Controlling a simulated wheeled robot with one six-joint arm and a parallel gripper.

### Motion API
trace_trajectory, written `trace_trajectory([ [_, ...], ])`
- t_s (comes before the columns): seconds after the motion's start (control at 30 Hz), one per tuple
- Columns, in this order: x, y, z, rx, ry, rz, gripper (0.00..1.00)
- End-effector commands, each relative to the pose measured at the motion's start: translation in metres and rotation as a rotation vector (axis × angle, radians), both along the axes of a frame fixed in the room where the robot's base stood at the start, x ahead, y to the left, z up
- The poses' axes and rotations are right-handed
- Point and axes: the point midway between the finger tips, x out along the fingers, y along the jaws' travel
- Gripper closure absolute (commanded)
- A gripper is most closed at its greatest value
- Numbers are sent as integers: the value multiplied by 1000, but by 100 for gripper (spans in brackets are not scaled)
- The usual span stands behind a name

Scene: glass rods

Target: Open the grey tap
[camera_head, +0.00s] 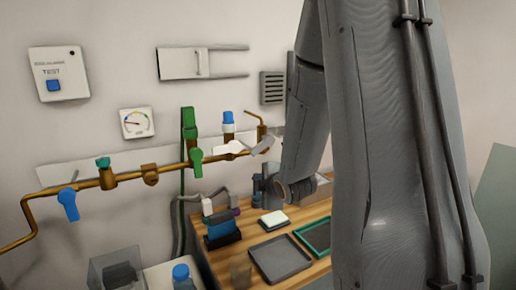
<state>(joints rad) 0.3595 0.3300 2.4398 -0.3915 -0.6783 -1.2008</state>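A brass pipe with several taps runs along the wall. The grey tap's lever (262,145) is at the right end of the pipe, slanting, beside a white lever (228,148). My gripper (258,184) is below the grey lever, apart from it in the picture, above the wooden worktop. My arm comes down from the upper right. The gripper is small and partly hidden by my own wrist, so whether its fingers are open or shut does not show clearly. Nothing is visible in it.
A green lever (196,162) and a blue lever (69,204) hang from the pipe further left. A dark tray (280,258), a green tray (315,236) and a blue item (222,232) occupy the worktop. A gauge (137,123) is on the wall.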

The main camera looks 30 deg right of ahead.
Motion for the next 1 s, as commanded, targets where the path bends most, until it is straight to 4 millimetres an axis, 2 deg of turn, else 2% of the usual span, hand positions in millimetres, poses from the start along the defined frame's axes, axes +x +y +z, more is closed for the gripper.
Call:
trace_trajectory([
  [0.03, 8, -13, 10, -89, -69, 55, 62],
  [0.2, 24, -38, 52, -404, -309, 213, 62],
  [0.4, 23, -50, 82, -628, -471, 278, 62],
  [0.57, 28, -51, 89, -677, -507, 290, 62],
  [1.0, 89, -49, 90, -676, -508, 290, 62],
])
